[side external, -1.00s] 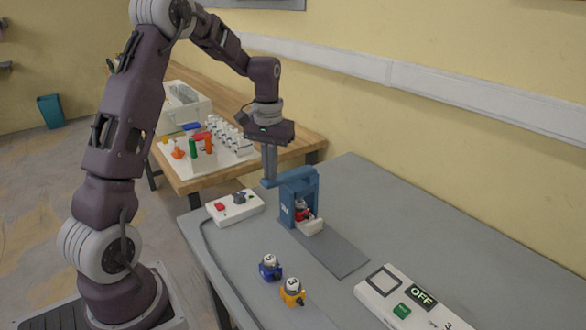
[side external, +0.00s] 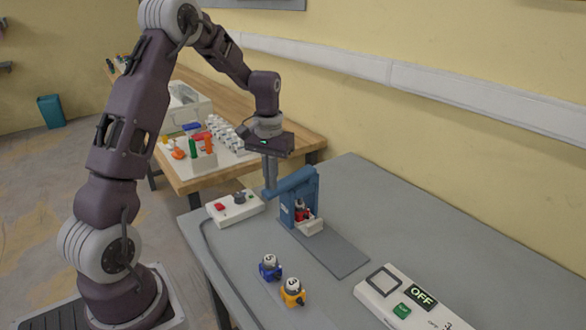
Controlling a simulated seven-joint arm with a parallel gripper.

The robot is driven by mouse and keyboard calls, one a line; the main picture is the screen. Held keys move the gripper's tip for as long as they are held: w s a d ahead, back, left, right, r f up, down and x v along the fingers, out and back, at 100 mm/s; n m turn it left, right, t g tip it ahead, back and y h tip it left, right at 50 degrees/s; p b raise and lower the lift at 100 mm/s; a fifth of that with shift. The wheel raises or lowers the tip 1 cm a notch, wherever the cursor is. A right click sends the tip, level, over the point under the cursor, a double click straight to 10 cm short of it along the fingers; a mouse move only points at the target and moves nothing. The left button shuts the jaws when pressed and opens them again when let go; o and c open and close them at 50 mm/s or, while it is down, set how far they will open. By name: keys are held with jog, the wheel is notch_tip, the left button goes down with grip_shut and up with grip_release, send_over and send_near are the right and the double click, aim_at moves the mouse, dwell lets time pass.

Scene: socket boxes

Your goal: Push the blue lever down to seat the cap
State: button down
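The blue press (side external: 312,188) stands on the grey table, on the far end of a dark grey base strip. Its blue lever (side external: 291,182) slopes down toward the left. My gripper (side external: 270,188) points straight down with its fingers at the lever's left end, seemingly touching it. The fingers look close together, with no gap visible. Under the press sits a small red socket box (side external: 302,215) with a light cap on top, in a white holder (side external: 310,227). Whether the cap is fully seated is too small to tell.
A blue box (side external: 270,268) and a yellow box (side external: 293,292) with numbered caps stand at the front. A white control box (side external: 235,207) with a red button is left of the press. A panel reading OFF (side external: 422,297) lies front right.

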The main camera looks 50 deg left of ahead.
jog(key=shift+f, duration=0.45)
jog(key=shift+r, duration=0.15)
notch_tip(320, 180, up, 11)
dwell(0.9)
jog(key=s+d+r+m+t, duration=0.2)
jog(key=s+d+r, duration=0.4)
jog(key=d, duration=0.3)
jog(key=s+d+m+t, duration=0.1)
jog(key=s+d+m, duration=0.1)
jog(key=s+d, duration=0.4)
jog(key=s+d+f+m+t, duration=0.1)
jog(key=s+d, duration=0.4)
jog(key=s, duration=0.6)
jog(key=shift+d+f+m+t, duration=0.2)
jog(key=shift+d+m+t, duration=0.25)
jog(key=shift+t, duration=0.35)
